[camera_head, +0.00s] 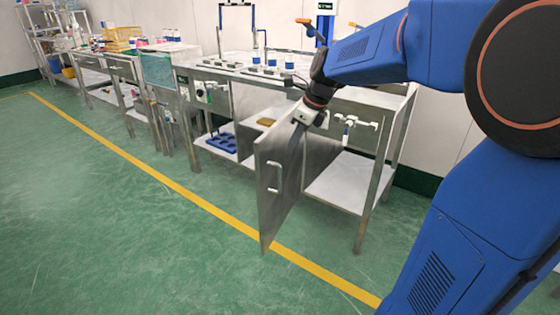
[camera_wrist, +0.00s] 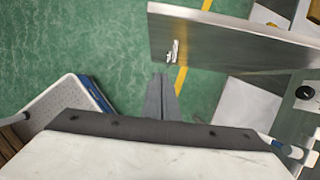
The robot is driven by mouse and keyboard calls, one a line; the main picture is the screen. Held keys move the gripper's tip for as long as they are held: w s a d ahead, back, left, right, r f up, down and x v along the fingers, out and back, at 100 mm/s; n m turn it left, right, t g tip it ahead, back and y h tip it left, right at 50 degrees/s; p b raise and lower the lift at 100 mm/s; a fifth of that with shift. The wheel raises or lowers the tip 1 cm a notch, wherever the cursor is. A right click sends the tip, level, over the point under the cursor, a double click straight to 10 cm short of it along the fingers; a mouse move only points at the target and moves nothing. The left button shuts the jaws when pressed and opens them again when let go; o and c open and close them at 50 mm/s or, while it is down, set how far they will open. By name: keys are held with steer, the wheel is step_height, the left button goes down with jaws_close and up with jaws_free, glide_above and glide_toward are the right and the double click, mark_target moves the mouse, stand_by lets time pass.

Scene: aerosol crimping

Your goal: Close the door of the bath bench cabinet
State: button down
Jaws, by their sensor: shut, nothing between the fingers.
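The grey metal cabinet door (camera_head: 266,208) stands swung open, sticking out from the bench front into the aisle. Its pale bar handle (camera_head: 275,176) is on the face turned to the head camera. In the wrist view, the door (camera_wrist: 235,42) crosses the upper right, with the handle (camera_wrist: 172,50) near its left end. My gripper (camera_head: 296,146) points down at the door's upper part. In the wrist view, its grey fingers (camera_wrist: 160,78) are together and empty, just below the handle in the picture. I cannot tell whether they touch the door.
The steel bench (camera_head: 238,72) has an open lower shelf (camera_head: 340,185) right of the door. A blue tray (camera_head: 222,142) lies on the lower shelf to the left. Bottles (camera_head: 289,62) stand on top. The green floor (camera_head: 130,220) with its yellow line is clear before the bench.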

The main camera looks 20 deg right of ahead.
mark_target(275, 164)
steer(key=x, duration=0.3)
steer(key=w+a+x, duration=0.1)
steer(key=x, duration=0.3)
steer(key=r+x, duration=0.1)
steer(key=x, duration=0.2)
steer(key=shift+w+a+f, duration=0.25)
steer(key=shift+a, duration=0.15)
steer(key=shift+w+a, duration=0.45)
steer(key=shift+a, duration=0.05)
steer(key=shift+a, duration=0.1)
